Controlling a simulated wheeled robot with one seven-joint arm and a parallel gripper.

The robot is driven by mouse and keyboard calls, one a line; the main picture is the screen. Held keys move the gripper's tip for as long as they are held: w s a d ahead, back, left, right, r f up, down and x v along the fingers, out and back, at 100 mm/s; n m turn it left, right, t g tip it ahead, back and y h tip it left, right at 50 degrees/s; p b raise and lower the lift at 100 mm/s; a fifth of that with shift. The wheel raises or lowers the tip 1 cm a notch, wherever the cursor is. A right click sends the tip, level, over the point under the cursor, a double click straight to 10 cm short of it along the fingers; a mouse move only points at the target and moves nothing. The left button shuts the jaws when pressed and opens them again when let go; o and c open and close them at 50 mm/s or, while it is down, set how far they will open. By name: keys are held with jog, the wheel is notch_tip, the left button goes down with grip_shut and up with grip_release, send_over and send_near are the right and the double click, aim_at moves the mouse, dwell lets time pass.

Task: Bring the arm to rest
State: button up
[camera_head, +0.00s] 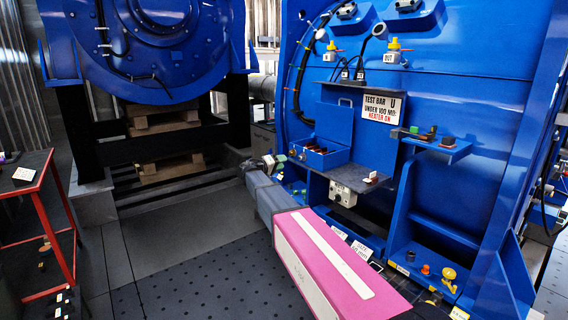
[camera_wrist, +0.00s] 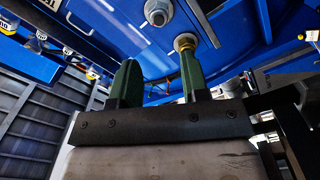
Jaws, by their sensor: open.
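My arm, with its pink and grey links, reaches from the lower right of the head view toward the lower left edge of the blue motor frame (camera_head: 460,160). My gripper (camera_head: 268,160) is small and partly hidden at the far end, beside that frame. In the wrist view its two green fingers (camera_wrist: 157,68) stand apart, with nothing held between them.
A blue open box (camera_head: 320,155) and a shelf (camera_head: 437,145) with small parts stick out from the frame. A sign (camera_head: 382,108) hangs above. A red-framed table (camera_head: 30,190) stands at the left. The dark floor (camera_head: 165,250) between is mostly clear.

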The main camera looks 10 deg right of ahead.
jog(key=s+d+f+g+y, duration=0.3)
jog(key=s+d+f, duration=0.2)
jog(key=s+f, duration=0.45)
jog(key=s+d+f+g+y, duration=0.3)
jog(key=s+d+f+y, duration=0.1)
jog(key=s+f, duration=0.6)
jog(key=s+a+f+g+y, duration=0.1)
jog(key=s+f+y, duration=0.2)
jog(key=s, duration=0.7)
jog(key=s+a+f+g+y, duration=0.2)
jog(key=s+f+y, duration=0.2)
jog(key=s, duration=0.7)
jog(key=shift+a+f+y, duration=0.15)
jog(key=shift+f+y, duration=0.05)
jog(key=shift+y, duration=0.6)
jog(key=shift+s, duration=0.1)
